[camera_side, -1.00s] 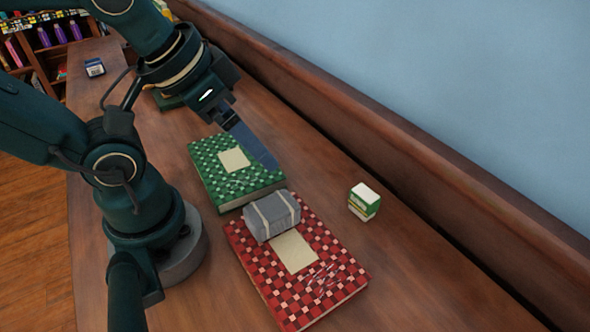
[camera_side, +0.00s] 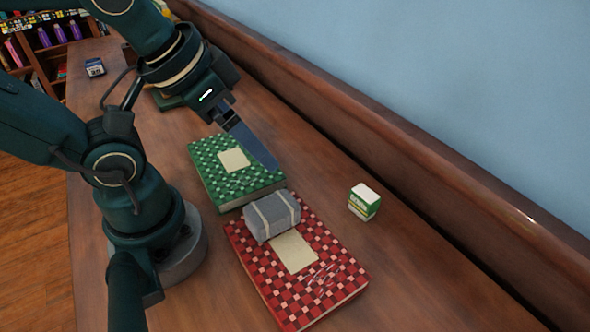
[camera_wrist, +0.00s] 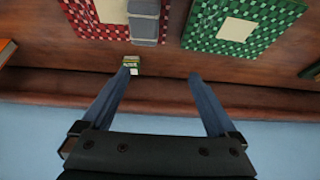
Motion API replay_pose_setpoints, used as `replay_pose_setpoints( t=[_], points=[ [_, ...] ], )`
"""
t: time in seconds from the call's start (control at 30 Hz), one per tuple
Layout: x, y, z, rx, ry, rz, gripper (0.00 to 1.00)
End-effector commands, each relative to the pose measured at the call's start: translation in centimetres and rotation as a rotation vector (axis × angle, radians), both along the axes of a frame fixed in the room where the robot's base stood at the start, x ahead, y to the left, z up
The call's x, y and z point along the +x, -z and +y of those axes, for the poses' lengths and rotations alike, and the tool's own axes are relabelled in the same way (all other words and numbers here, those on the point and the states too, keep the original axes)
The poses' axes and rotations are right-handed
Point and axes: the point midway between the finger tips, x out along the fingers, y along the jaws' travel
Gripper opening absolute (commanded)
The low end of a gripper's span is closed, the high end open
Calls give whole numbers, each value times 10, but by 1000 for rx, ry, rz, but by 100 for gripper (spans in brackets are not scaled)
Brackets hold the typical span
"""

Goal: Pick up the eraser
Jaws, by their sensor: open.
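The eraser (camera_side: 364,202) looks like a small white and green block with a yellowish band. It stands on the wooden top, right of the books. In the wrist view the eraser (camera_wrist: 132,65) shows near the tip of the left finger, and I cannot tell whether they touch there. In the side view my gripper (camera_side: 270,160) is above the far right part of the green checkered book, apart from the eraser and to its left. In the wrist view my gripper (camera_wrist: 160,76) has its two long fingers spread wide, with nothing held between them.
A grey strapped bundle (camera_side: 272,215) lies on the red checkered book (camera_side: 335,285), beside the green checkered book (camera_side: 210,178). A raised wooden ledge (camera_side: 400,150) runs behind the eraser. A small dark box (camera_side: 95,67) stands far left. Bare wood surrounds the eraser.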

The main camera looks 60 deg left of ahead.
Motion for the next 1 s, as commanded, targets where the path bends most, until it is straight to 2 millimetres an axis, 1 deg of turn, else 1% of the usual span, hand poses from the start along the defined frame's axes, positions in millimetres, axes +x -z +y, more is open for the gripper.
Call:
replay_pose_setpoints(
  t=[0.23,0.37,0.53,0.6,0.7,0.77,0.87,0.97,1.0],
  points=[
    [-1,0,0,-9,-18,5,94],
    [10,-18,0,-30,-53,-26,94],
    [40,-38,-4,-60,-89,5,94],
    [54,-43,-8,-70,-99,29,94],
    [76,-44,-13,-80,-110,73,94],
    [89,-42,-18,-85,-117,101,94],
    [111,-34,-26,-89,-124,152,94],
    [132,-20,-35,-88,-126,205,94],
    [139,-13,-38,-87,-126,229,94]
  ],
)
